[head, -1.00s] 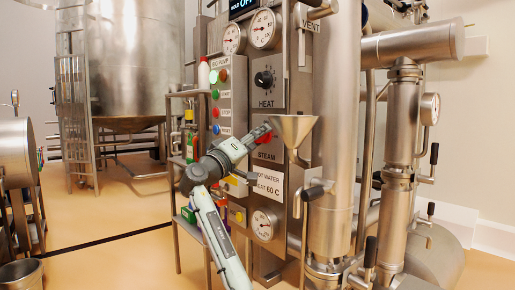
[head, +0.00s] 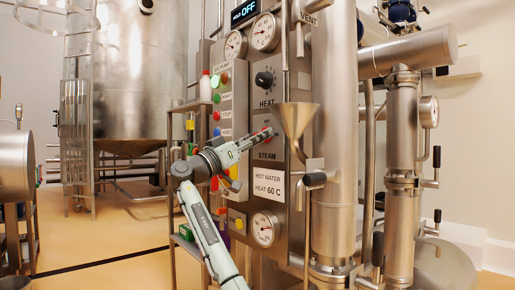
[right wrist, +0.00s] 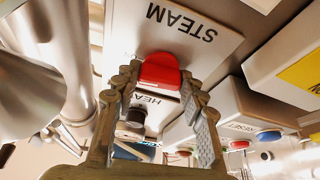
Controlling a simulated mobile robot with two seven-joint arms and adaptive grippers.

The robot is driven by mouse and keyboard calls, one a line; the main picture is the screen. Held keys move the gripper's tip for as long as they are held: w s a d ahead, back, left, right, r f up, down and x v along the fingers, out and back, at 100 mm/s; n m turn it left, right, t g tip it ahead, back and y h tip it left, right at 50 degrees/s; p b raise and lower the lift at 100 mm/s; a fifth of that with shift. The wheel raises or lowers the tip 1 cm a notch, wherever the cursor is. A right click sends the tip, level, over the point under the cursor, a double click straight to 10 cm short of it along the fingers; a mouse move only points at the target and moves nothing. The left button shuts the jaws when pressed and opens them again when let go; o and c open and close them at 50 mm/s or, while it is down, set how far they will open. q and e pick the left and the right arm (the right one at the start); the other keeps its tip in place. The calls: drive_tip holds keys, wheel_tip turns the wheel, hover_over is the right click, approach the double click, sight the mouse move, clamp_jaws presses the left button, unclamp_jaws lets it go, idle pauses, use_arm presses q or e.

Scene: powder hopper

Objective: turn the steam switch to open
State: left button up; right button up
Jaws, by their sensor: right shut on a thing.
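The steam switch is a red handle (head: 267,131) on a grey plate above the black word STEAM, on the upright panel. In the right wrist view the red handle (right wrist: 160,70) sits between the fingertips of my right gripper (right wrist: 158,84), with the STEAM label upside down above it. My right gripper (head: 264,134) reaches the switch from the left in the head view and is shut on it. The fingers cover part of the handle in the head view, so its exact angle is hard to tell. My left gripper is not in view.
A metal funnel (head: 297,118) stands close to the right of the switch. The black HEAT knob (head: 264,79) is above, and a hot water sign (head: 270,187) and gauge (head: 265,229) are below. A box with coloured buttons (head: 229,115) is to the left.

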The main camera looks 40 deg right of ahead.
drive_tip(key=shift+w+m+g, duration=0.1)
drive_tip(key=shift+m+g, duration=0.9)
drive_tip(key=shift+m, duration=1.3)
drive_tip(key=o, duration=1.2)
drive_tip(key=shift+c, duration=0.2)
drive_tip(key=v, duration=1.2)
drive_tip(key=shift+w, duration=0.15)
drive_tip(key=shift+f, duration=0.1)
